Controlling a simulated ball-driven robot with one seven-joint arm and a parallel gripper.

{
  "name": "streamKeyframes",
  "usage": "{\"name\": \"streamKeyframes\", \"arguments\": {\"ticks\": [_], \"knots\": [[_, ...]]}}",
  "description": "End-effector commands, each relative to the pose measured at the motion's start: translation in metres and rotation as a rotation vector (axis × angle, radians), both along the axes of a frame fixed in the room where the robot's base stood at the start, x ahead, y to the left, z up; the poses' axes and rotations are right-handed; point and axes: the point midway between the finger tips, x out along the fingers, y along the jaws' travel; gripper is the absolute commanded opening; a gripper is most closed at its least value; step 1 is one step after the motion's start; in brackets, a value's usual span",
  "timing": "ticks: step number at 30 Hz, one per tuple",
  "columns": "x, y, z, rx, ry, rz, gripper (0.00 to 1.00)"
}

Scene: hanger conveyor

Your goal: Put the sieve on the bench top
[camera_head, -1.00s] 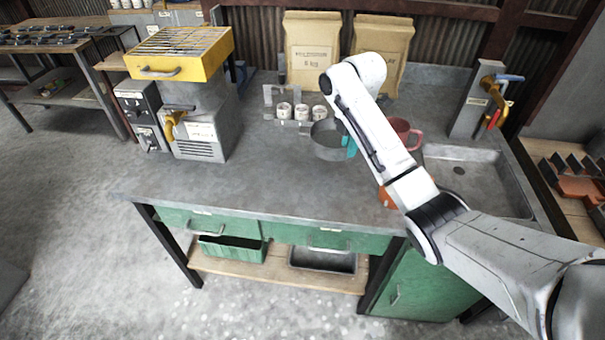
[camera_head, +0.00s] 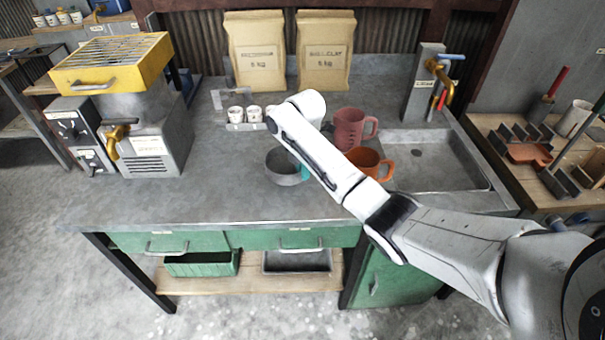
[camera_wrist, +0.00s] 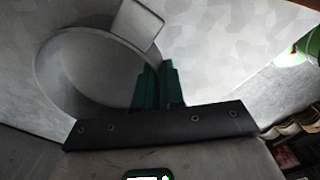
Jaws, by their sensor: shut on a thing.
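The sieve (camera_head: 283,168) is a round grey pan over the middle of the bench top (camera_head: 215,195), in front of the small white cups. I cannot tell whether its underside touches the bench. My gripper (camera_head: 305,172) has teal fingers and is shut on the right side of the sieve's rim. My arm hides part of that side in the head view. In the wrist view the sieve (camera_wrist: 85,70) fills the left, and my gripper (camera_wrist: 157,85) is closed at its right edge.
An orange cup (camera_head: 366,164) and a red jug (camera_head: 350,128) stand close right of my wrist. White cups (camera_head: 254,113) stand behind the sieve. The sink (camera_head: 430,160) is at right, a yellow-topped machine (camera_head: 150,135) at left. The bench front left is clear.

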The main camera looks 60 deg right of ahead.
Motion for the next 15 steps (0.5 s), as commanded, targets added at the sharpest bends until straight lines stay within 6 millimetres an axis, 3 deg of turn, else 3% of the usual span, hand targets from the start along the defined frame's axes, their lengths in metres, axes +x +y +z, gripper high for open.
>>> {"name": "streamKeyframes", "arguments": {"ticks": [5,15], "knots": [[0.0,0.0,-0.017,-0.001,0.0,0.0,0.0],[0.0,0.0,-0.02,0.0,-0.001,0.0,0.0]]}}
